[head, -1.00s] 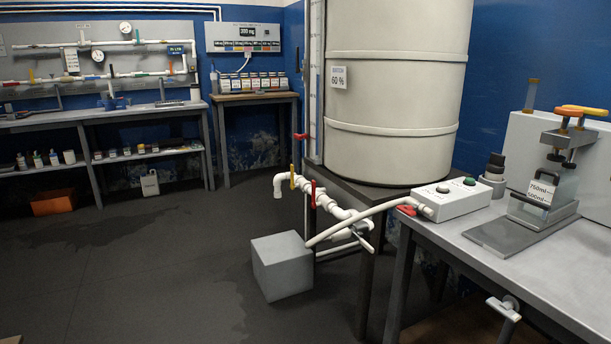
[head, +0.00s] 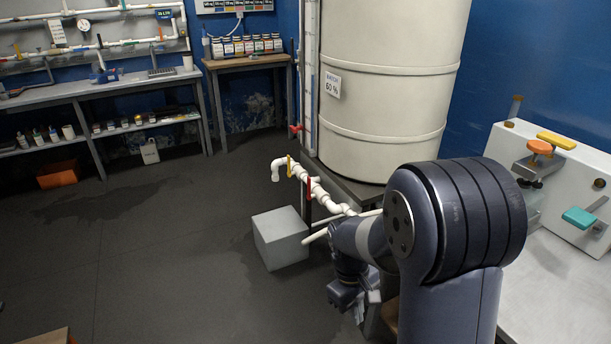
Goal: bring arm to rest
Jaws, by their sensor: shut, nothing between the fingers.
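My arm fills the lower right middle of the head view, its large dark joint in front of the right bench. My gripper (head: 364,306) hangs low at the end of the folded arm, pointing down, small and partly hidden by my own wrist. It is shut and I see nothing held in it. It is in front of the tank stand, just right of the grey block on the floor.
The white tank (head: 390,90) stands behind my arm. White pipes (head: 314,187) with yellow and red valve handles run beside it. A grey block (head: 280,238) sits on the floor. The right bench (head: 560,290) is partly covered by my arm. Floor at left is open.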

